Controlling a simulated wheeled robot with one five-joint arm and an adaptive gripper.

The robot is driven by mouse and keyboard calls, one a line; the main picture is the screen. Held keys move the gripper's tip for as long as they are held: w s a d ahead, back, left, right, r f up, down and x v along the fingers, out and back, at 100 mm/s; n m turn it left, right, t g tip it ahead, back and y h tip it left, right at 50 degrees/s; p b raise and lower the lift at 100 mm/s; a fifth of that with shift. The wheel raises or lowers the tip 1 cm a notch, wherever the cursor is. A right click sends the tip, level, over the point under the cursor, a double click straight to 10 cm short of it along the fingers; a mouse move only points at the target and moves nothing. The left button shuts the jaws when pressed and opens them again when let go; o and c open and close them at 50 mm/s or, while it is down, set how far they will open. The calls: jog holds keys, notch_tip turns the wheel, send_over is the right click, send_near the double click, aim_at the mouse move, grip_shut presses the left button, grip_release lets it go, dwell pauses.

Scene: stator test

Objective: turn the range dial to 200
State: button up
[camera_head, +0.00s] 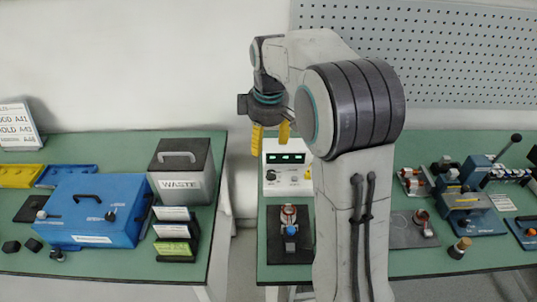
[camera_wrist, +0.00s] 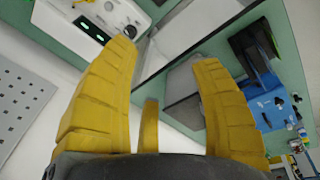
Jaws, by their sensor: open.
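A white instrument (camera_head: 285,160) with a green-lit display (camera_head: 286,158) stands at the back of the right-hand bench in the head view. A dark-marked round dial (camera_head: 270,175) is at the left of its front panel. My gripper (camera_head: 270,147) hangs fingers-down, with its yellow fingertips near the instrument's top left in the picture. It is open and empty. In the wrist view the instrument (camera_wrist: 62,30) is at the upper left, beyond the spread fingers (camera_wrist: 164,55), with a round knob (camera_wrist: 130,31) on its panel. The dial markings and setting are too small to read.
A stator-like part (camera_head: 289,217) sits on a dark mat in front of the instrument. A grey waste bin (camera_head: 181,171) and a blue box (camera_head: 95,210) stand on the left bench, across a gap. My arm hides part of the right bench, which holds several fixtures.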

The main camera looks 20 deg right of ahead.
jog(key=w+d+f+n+g, duration=0.1)
jog(key=w+d+f, duration=0.2)
jog(key=w+f, duration=0.4)
jog(key=n+g+b, duration=0.1)
send_over(271, 172)
jog(key=f, duration=1.1)
jog(key=shift+s+a, duration=0.15)
jog(key=shift+s, duration=0.05)
jog(key=shift+w+f, duration=0.1)
jog(key=shift+f, duration=0.5)
jog(key=shift+f+p, duration=0.6)
jog(key=shift+f, duration=3)
jog(key=shift+o, duration=0.2)
